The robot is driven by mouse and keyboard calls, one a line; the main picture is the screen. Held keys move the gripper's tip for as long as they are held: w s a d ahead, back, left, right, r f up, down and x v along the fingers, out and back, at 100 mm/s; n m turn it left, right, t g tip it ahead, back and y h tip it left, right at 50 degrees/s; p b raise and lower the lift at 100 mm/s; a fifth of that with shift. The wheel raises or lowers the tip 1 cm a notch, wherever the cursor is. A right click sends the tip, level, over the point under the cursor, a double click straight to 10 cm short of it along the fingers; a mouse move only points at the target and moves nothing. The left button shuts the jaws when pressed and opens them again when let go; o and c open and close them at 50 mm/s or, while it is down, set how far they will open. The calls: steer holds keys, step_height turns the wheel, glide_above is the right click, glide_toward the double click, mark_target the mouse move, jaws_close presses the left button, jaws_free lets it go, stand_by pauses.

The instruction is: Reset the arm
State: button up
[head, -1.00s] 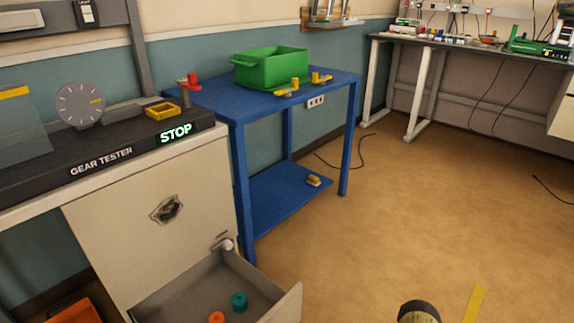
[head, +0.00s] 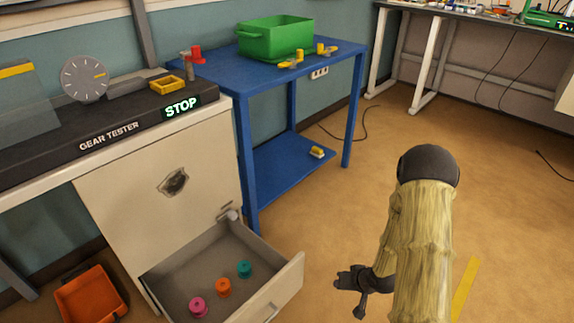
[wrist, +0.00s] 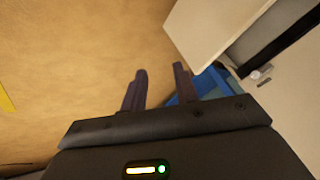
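My arm rises in the lower right of the head view, in front of the open floor. My gripper (head: 350,284) points left, to the right of the open drawer, and appears empty. In the wrist view my gripper (wrist: 160,74) has its two dark fingers apart with nothing between them. Beyond the fingers are bare floor and a pale drawer front or cabinet panel.
The open drawer (head: 283,289) holds pink (head: 198,307), orange (head: 223,287) and teal (head: 244,269) pieces. An orange bin (head: 92,294) stands on the floor at left. A blue table (head: 222,73) bears a green crate (head: 276,40).

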step_height(320, 180, up, 16)
steer(key=s+d+g+h+p, duration=0.1)
steer(key=s+h, duration=0.1)
steer(key=h, duration=0.1)
steer(key=s+a+r+g+p, duration=0.1)
steer(key=s+a+r+p, duration=0.25)
steer(key=s+r, duration=0.85)
step_height(320, 180, up, 38)
steer(key=w+p, duration=0.2)
steer(key=p, duration=3.4)
steer(key=shift+r, duration=0.25)
steer(key=shift+w+f, duration=0.1)
steer(key=shift+w, duration=0.05)
